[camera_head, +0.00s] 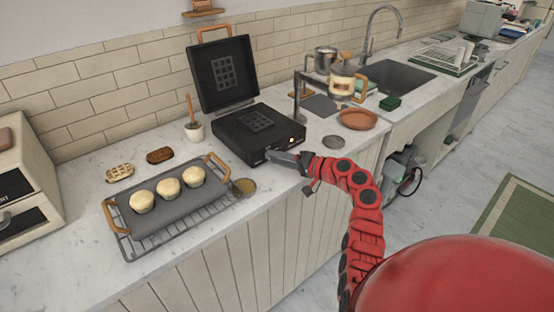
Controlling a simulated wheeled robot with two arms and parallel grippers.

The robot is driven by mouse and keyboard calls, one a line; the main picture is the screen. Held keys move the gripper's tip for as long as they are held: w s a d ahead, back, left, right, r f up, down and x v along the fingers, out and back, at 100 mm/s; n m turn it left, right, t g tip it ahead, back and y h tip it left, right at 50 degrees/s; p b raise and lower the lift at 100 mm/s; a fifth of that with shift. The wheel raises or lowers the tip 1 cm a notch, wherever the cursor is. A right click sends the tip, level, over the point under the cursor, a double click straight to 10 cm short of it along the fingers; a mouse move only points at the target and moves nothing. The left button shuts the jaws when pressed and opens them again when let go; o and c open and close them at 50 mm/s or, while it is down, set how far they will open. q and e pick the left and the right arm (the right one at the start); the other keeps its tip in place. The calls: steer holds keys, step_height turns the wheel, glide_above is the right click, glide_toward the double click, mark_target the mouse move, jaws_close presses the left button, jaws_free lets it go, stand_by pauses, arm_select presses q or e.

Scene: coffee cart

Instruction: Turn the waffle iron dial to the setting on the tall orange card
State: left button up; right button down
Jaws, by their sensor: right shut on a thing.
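The black waffle iron (232,142) stands on the white counter with its lid (222,72) raised and its orange handle at the top. My right gripper (270,156) comes in from the right and is shut at the iron's front face, low down, where the dial is. The gripper covers the dial, so I cannot read its setting. I cannot make out a tall orange card in this view. My left gripper is not in view.
Left of the iron, a grey tray (163,218) with several muffins sits on a wire rack. Two waffles, a white pot (194,131) and a small bowl (244,186) are nearby.

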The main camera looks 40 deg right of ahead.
stand_by(0.5)
steer(key=c, duration=0.5)
jaws_free()
steer(key=shift+c, duration=0.2)
steer(key=shift+s, duration=0.1)
steer(key=b+v, duration=0.2)
steer(key=v, duration=1.5)
steer(key=shift+s+d, duration=0.15)
steer(key=shift+d, duration=0.05)
